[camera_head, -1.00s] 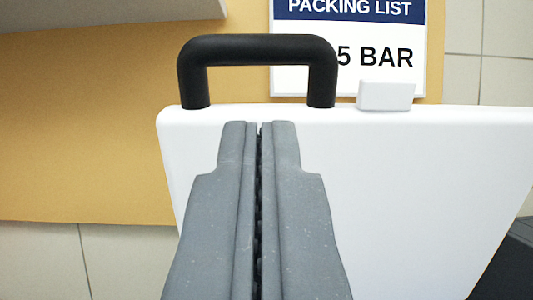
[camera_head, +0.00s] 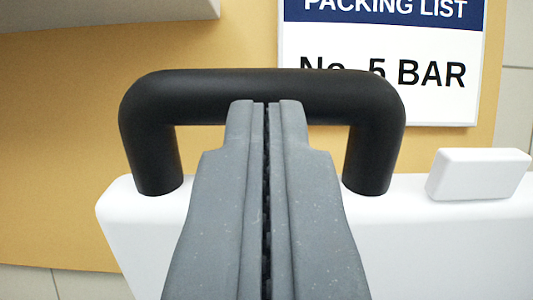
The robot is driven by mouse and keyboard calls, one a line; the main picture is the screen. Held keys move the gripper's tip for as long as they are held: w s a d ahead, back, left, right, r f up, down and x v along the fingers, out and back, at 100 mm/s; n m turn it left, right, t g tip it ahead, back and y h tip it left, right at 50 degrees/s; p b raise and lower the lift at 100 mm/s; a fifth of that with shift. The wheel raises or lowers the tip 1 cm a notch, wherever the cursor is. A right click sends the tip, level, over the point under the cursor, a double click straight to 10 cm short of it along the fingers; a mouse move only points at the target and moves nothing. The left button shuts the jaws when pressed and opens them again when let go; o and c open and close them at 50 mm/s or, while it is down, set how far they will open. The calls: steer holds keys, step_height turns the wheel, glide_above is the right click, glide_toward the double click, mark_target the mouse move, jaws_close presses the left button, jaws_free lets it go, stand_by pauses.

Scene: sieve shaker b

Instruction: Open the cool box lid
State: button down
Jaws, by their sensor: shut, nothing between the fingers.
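The cool box lid (camera_head: 420,240) is a white panel with rounded corners across the lower part of the view. A thick black handle (camera_head: 300,83) arches up from its far edge on two posts. My gripper (camera_head: 266,106) is shut and empty. Its grey fingertips overlap the middle of the handle's bar in the picture; I cannot tell whether they touch it. The fingers hide part of the lid and of the opening under the bar. The rest of the box is not in view.
A small white block (camera_head: 478,174) sits on the lid's far edge, right of the handle. Behind is a tan surface (camera_head: 60,130) with a white and blue sign (camera_head: 385,50) reading "PACKING LIST", partly hidden by the handle. A pale ledge (camera_head: 100,12) shows at top left.

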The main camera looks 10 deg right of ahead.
steer(key=shift+w, duration=0.1)
steer(key=shift+w+d+r+g+y+p, duration=0.15)
steer(key=shift+w+d+r+g, duration=0.3)
steer(key=shift+w, duration=0.75)
steer(key=shift+w+d+r+g+y+p, duration=0.15)
steer(key=shift+w+g, duration=0.4)
steer(key=shift+w, duration=0.6)
steer(key=shift+w+d+r+g+y+p, duration=0.1)
steer(key=shift+w+d+r+g+p, duration=0.25)
steer(key=shift+w, duration=0.85)
steer(key=shift+a, duration=0.1)
